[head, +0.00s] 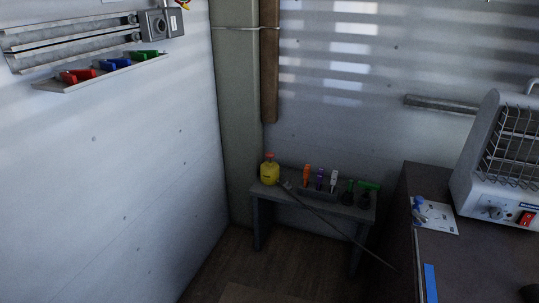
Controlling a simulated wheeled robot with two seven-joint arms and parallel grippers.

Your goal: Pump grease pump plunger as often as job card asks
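I cannot make out a grease pump or its plunger for certain. A pale card or plate (441,219) with small dark marks lies on the dark worktop at right; its marks are too small to read, and I cannot tell if it is the job card. A small blue item (418,203) is at its left edge. Neither of my grippers is in view.
A low grey bench (262,190) in the corner holds a yellow bottle (269,172) and several coloured items. A thin dark rod (340,231) slants in front. A caged heater (505,155) stands on the dark worktop (470,268). A wall shelf (100,77) holds coloured items.

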